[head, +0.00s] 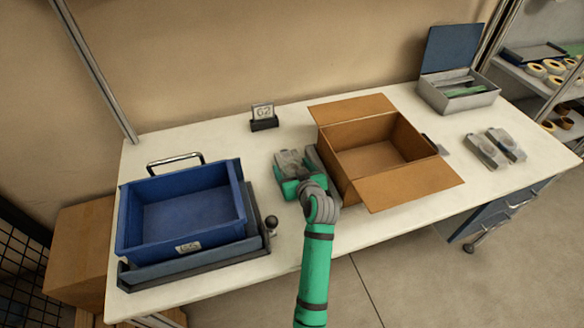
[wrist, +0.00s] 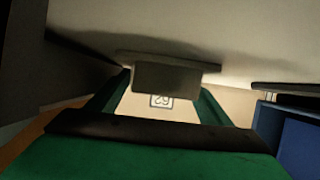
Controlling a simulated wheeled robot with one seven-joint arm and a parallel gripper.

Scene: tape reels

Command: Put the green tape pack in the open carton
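The open carton (head: 409,185) stands in the middle of the table with its flaps spread; its visible floor is empty. My gripper (head: 291,172) is low over the table, left of the carton, and reaches toward the wall. In the wrist view its green fingers (wrist: 165,92) stand apart, one on each side of a dark grey block (wrist: 165,76). I cannot tell whether they touch it. A grey shape shows there in the head view too. A green item (head: 464,91) lies in the grey metal box; I cannot tell whether it is the green tape pack.
A blue crate (head: 128,217) stands at the left. A small number sign (head: 263,115) stands at the back. The metal box (head: 470,103), with a blue lid raised, is at back right. Two grey objects (head: 487,151) (head: 507,145) lie right of the carton. Shelves with tape rolls stand far right.

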